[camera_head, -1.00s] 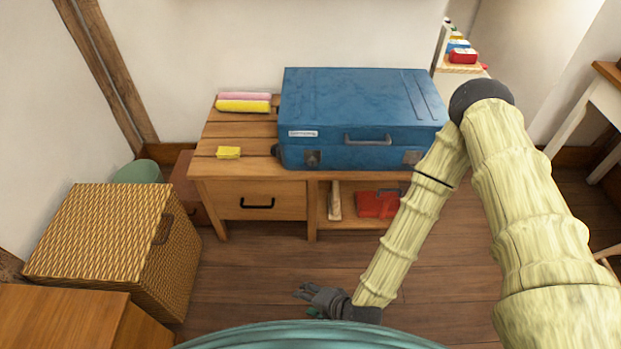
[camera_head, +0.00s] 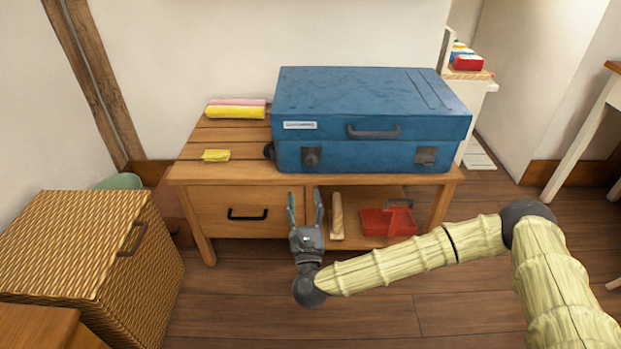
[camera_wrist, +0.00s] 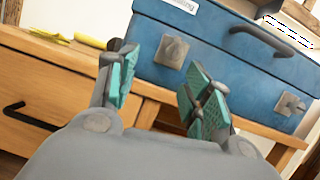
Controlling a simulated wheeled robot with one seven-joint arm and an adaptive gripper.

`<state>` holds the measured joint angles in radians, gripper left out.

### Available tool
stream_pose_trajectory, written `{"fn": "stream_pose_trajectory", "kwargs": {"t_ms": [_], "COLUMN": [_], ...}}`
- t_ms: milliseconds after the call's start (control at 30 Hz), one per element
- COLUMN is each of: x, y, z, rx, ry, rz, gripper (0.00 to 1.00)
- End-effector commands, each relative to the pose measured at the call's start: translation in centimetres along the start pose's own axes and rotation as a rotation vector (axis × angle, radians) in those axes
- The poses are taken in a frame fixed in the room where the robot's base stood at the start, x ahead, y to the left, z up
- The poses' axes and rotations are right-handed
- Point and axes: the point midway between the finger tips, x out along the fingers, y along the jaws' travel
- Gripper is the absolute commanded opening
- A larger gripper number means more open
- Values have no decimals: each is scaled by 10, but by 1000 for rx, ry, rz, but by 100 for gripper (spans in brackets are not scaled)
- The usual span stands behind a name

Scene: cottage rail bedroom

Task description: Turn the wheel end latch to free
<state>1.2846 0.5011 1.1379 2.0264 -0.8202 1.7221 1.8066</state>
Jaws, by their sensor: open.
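A blue suitcase (camera_head: 370,110) lies flat on a wooden bench. Its front has a dark handle (camera_head: 373,131) in the middle and two grey latches: the left latch (camera_head: 311,156), near the end with a dark wheel (camera_head: 269,151), and the right latch (camera_head: 426,155). My gripper (camera_head: 305,207) is open and empty, in front of and below the left latch, touching nothing that I can see. In the wrist view the left latch (camera_wrist: 172,52) shows between and beyond the open fingers (camera_wrist: 160,90), and the right latch (camera_wrist: 290,104) is to the right.
The wooden bench (camera_head: 200,150) has a drawer (camera_head: 240,213) and an open shelf holding a red toolbox (camera_head: 388,222) and a wooden piece (camera_head: 337,216). A yellow block (camera_head: 216,156) and rolled cloths (camera_head: 236,110) lie left of the suitcase. A wicker basket (camera_head: 80,240) stands at the left.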

Motion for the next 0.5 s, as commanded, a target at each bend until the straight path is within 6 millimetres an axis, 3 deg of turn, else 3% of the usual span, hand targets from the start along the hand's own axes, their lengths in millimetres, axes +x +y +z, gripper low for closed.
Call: {"fn": "stream_pose_trajectory", "kwargs": {"t_ms": [133, 367, 500], "x": [8, 26, 48], "y": [-16, -21, -23], "z": [-4, -2, -1], "rx": [67, 81, 80], "ry": [-38, -48, -49], "rz": [-64, -77, -77], "gripper": [50, 50, 50]}}
